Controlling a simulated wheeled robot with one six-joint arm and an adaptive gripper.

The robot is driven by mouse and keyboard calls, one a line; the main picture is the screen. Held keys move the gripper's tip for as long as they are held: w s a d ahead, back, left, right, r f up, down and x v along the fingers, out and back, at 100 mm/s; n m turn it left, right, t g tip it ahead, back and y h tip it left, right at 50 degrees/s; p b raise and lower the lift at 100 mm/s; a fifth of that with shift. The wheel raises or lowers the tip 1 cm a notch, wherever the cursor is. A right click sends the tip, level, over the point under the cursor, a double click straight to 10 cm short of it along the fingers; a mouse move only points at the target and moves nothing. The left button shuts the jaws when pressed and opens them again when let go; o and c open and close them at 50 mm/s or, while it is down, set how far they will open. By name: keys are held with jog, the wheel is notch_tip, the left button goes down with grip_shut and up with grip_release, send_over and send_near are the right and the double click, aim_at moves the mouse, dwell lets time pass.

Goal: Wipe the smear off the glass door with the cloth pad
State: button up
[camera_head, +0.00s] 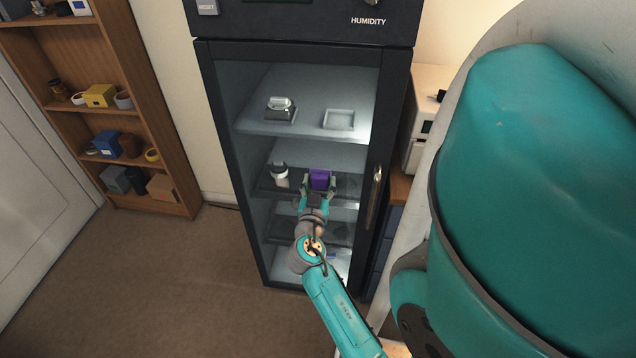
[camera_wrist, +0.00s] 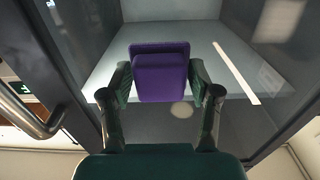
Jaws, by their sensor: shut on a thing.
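The purple cloth pad (camera_head: 319,179) is held between the fingers of my gripper (camera_head: 317,192), which is shut on it. The pad also shows in the wrist view (camera_wrist: 160,70), gripped at both sides. My gripper is in front of the dark-framed cabinet's glass door (camera_head: 345,150), at about the height of the middle shelves. I cannot tell whether the pad touches the glass. A pale patch (camera_wrist: 279,19) shows at the upper right of the wrist view, and a small pale round spot (camera_wrist: 181,110) lies below the pad; I cannot tell which is smear or reflection.
The door's metal handle (camera_head: 374,197) stands out on the right and shows at left in the wrist view (camera_wrist: 30,112). Shelves behind the glass hold a few items. A wooden bookcase (camera_head: 150,120) stands at the left. The floor (camera_head: 150,270) between is clear.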

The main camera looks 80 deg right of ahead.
aim_at(319, 185)
jog(key=shift+s+a, duration=0.2)
jog(key=shift+a, duration=2.75)
jog(key=shift+a, duration=0.1)
jog(key=shift+s+a, duration=0.15)
jog(key=shift+a, duration=1.25)
